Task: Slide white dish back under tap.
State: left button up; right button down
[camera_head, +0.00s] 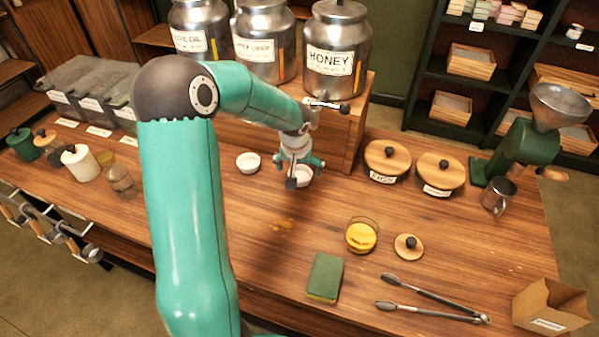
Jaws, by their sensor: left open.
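A small white dish (304,176) sits on the wooden counter in front of the honey canister's stand, partly hidden by my left gripper. A second white dish (248,162) sits to its left, clear of the gripper. My left gripper (296,182) points down at the right-hand dish and is open. I cannot tell whether its fingers touch that dish. The honey canister (336,50) stands on a wooden box, and its tap (327,105) sticks out at the front, behind and above the gripper. My right gripper is not in view.
Two wooden-lidded jars (388,160) stand to the right. A yellow-filled glass jar (361,236), its lid (408,246), a green sponge (324,277) and metal tongs (435,300) lie nearer the front. The counter (290,235) before the gripper is mostly free.

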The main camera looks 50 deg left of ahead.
aim_at(311, 178)
pick_arm(q)
jog(key=shift+x, duration=1.85)
jog(key=c, duration=1.3)
jog(key=shift+w+d+f+b, duration=0.2)
jog(key=shift+w+d+b, duration=0.2)
jog(key=shift+d+b, duration=0.55)
jog(key=shift+w+d+r+b, duration=0.1)
jog(key=shift+w+d+b, duration=0.2)
jog(key=shift+d+b, duration=0.35)
jog(key=shift+r, duration=0.1)
jog(key=o, duration=1.3)
jog(key=shift+c, duration=0.2)
